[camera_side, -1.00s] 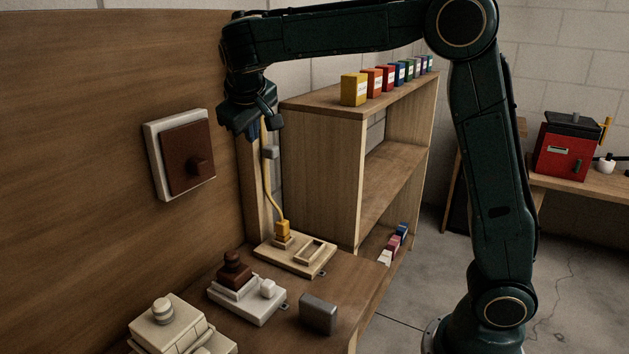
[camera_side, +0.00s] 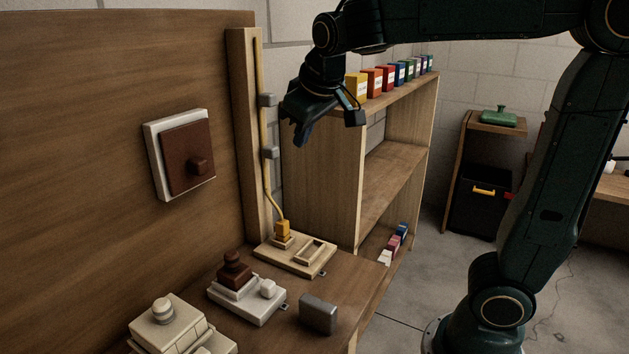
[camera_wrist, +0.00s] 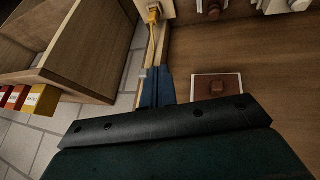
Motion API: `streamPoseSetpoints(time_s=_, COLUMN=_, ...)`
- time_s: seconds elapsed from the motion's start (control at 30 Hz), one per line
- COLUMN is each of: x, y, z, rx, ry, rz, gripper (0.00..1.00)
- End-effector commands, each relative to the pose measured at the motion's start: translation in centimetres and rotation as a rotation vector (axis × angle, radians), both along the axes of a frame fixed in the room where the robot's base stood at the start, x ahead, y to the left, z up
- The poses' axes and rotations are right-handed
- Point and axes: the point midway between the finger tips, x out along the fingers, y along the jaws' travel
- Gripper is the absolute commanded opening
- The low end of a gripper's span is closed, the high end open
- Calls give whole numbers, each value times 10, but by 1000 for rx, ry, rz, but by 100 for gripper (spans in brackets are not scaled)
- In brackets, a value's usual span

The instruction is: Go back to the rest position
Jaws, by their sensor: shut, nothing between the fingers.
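My gripper (camera_side: 301,139) is in the air in front of the left end of the shelf unit, to the right of the wooden post with the yellow cable. Its fingers point down and are shut with nothing between them. In the wrist view the blue-grey fingers (camera_wrist: 157,88) lie together at the middle, seen against the post and cable. My gripper touches nothing that I can see.
A wooden shelf unit (camera_side: 323,178) carries several coloured boxes (camera_side: 377,82). A brown switch on a white plate (camera_side: 152,160) is on the wooden wall panel. The bench holds a plug board (camera_side: 262,252), a white base (camera_side: 247,307) and a grey block (camera_side: 318,314). A cabinet (camera_side: 481,205) stands behind.

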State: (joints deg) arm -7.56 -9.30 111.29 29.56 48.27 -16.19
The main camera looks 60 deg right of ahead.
Motion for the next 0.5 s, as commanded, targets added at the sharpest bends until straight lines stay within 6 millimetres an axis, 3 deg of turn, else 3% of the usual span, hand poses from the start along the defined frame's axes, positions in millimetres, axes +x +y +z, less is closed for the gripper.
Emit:
streamPoseSetpoints(time_s=0.27, x=-71, y=10, z=-15, rx=92, ry=-12, rz=43, gripper=0)
streamPoseSetpoints(time_s=0.5, x=-129, y=26, z=-40, rx=167, ry=-14, rz=82, gripper=0)
